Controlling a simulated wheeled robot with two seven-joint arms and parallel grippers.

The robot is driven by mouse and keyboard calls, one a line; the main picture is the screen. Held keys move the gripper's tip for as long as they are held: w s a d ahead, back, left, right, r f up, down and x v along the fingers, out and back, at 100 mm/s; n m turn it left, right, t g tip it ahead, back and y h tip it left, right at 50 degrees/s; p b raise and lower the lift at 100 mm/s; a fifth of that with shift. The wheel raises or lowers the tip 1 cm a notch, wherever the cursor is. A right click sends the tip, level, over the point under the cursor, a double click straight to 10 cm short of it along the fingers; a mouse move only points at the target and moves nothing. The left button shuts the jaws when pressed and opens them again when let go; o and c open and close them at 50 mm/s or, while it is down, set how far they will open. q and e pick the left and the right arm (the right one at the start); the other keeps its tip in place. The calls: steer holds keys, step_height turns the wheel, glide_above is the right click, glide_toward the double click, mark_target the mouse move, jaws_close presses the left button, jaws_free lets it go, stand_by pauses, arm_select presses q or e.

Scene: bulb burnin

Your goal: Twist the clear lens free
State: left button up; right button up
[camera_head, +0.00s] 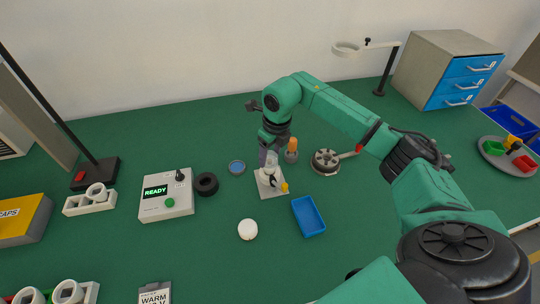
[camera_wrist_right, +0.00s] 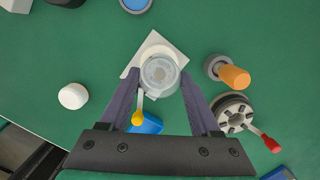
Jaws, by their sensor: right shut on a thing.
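The clear lens (camera_wrist_right: 159,74) is a round, see-through cap seen from above in the right wrist view. It sits over a white fixture with a square white base plate (camera_wrist_right: 176,42), which also stands on the table in the head view (camera_head: 266,192). My right gripper (camera_wrist_right: 157,80) comes down from above with one finger on each side of the lens and is shut on it. In the head view the right gripper (camera_head: 269,157) partly hides the lens. A small yellow-ended lever (camera_wrist_right: 137,117) sticks out of the fixture. My left gripper is not in view.
A blue tray (camera_head: 322,229) lies right of the fixture, and a white round piece (camera_head: 247,229) in front. An orange-handled item (camera_head: 292,147) and a slotted grey disc (camera_head: 325,160) stand close on the right. A control box reading READY (camera_head: 166,205) stands left.

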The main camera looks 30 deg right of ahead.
steer(key=shift+f+n+b, duration=0.1)
steer(key=shift+n+b, duration=0.25)
steer(key=shift+n, duration=1.25)
steer(key=shift+n+g+y+b, duration=0.3)
steer(key=shift+n+b, duration=0.05)
steer(key=shift+n, duration=1.15)
steer(key=o, duration=1.4)
steer(key=shift+c, duration=0.2)
